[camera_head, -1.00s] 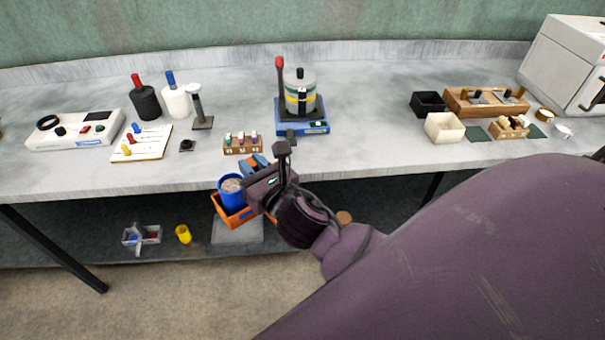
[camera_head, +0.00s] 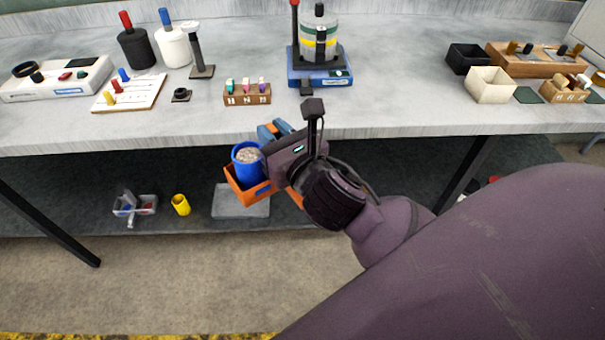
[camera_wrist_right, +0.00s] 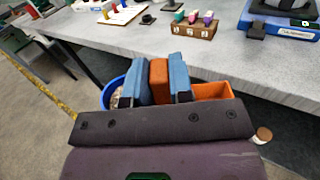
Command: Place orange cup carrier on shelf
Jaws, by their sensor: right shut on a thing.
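The orange cup carrier (camera_head: 240,191) hangs in front of the table edge, above the lower shelf (camera_head: 80,205). A blue cup (camera_head: 244,168) with pale grainy contents stands in its left part. My right gripper (camera_head: 272,137) is shut on the carrier's upright orange handle, which shows between the two blue finger pads in the right wrist view (camera_wrist_right: 159,82). There the carrier's right part (camera_wrist_right: 212,91) looks empty, and the blue cup (camera_wrist_right: 112,92) is partly hidden by the fingers. A grey flat pad (camera_head: 240,203) lies on the shelf below the carrier. My left gripper is not in view.
A yellow cup (camera_head: 181,205) and a clear box with small items (camera_head: 134,206) stand on the shelf left of the pad. The tabletop edge (camera_head: 120,147) overhangs the shelf. A labelled rack (camera_head: 247,95) and a blue-based device (camera_head: 320,75) stand above on the table. Table legs flank the shelf.

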